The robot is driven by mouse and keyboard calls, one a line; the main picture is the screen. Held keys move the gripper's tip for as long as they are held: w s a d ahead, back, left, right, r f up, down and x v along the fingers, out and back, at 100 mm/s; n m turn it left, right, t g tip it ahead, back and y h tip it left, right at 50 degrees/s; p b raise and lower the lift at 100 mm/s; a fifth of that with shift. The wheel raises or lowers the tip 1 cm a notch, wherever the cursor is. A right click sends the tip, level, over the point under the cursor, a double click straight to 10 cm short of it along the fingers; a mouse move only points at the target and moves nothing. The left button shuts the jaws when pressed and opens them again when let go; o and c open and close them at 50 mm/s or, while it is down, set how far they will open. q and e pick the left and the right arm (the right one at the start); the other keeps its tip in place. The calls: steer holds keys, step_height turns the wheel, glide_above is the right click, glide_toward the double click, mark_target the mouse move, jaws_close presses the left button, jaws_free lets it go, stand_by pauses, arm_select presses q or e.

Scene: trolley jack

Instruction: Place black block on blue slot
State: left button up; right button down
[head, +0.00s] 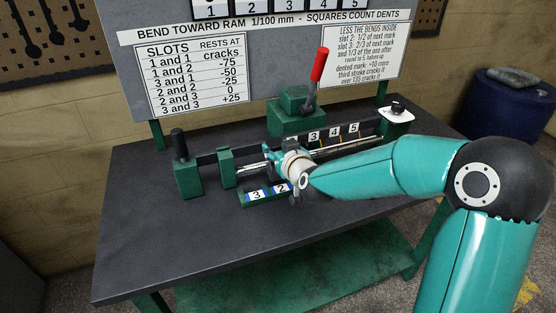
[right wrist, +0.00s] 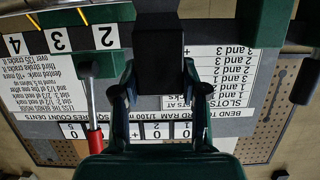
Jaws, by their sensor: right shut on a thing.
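A black block (right wrist: 160,45) sits between the two fingers of my right gripper (right wrist: 160,90) in the right wrist view. The gripper is shut on it. My wrist hides the holder's right end. Whether the block touches anything is not clear. My left gripper is not in view.
A green press with a red-handled lever (head: 319,65) stands at the back of the dark bench (head: 160,240). Green posts (head: 188,178) and a rail with numbered marks lie behind the holder. A sign board (head: 265,60) rises behind. The bench's front left is clear.

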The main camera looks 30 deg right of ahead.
mark_target(277, 179)
step_height(277, 179, down, 3)
steer(key=shift+r, duration=0.1)
steer(key=c, duration=0.6)
jaws_free()
steer(key=v, duration=1.2)
steer(key=shift+s+b, duration=0.1)
steer(key=shift+b, duration=0.3)
